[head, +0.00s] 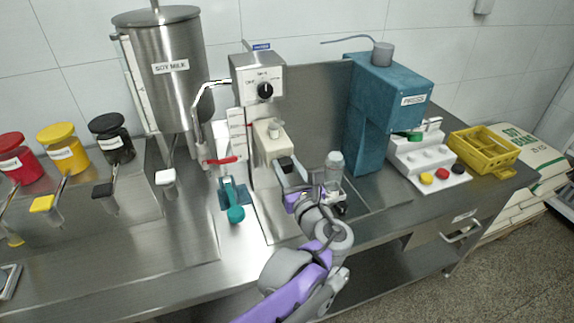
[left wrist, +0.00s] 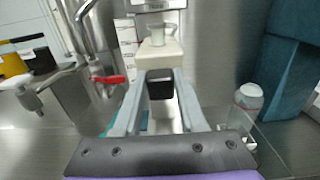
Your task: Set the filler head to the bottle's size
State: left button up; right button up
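The filler head (head: 268,140) is a cream block with a white knob on top, under the steel housing with a black dial (head: 265,91). A black block (left wrist: 160,88) sticks out of its front. My left gripper (head: 287,163) reaches it from the front. In the left wrist view the two fingers lie on either side of the black block, which fills the gap between their tips. The inner contact faces are hidden. The clear bottle (head: 335,163) with a grey-white cap stands upright to the right of my gripper, partly hidden by it. My right gripper is out of view.
A teal press (head: 390,100) stands behind and right of the bottle. The soy milk tank (head: 165,80) stands at the back left. A button box (head: 428,165) and yellow crate (head: 484,150) are at the right.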

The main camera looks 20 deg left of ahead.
pick_arm(q)
jog(key=o, duration=0.4)
jog(key=v, duration=1.1)
jog(key=shift+b, duration=0.3)
jog(key=shift+w, duration=0.15)
jog(key=s+a+f+n+g+h+p, duration=0.2)
jog(key=s+a+f+n+g, duration=0.4)
jog(key=a+f+n, duration=0.45)
jog(key=s+f+n+g+h+p, duration=0.2)
jog(key=s+f+n+h, duration=0.6)
jog(key=n, duration=1)
jog(key=s+g, duration=0.1)
jog(key=s, duration=0.2)
jog(key=shift+d+n+g, duration=0.3)
jog(key=shift+d+n, duration=0.05)
jog(key=shift+d, duration=0.05)
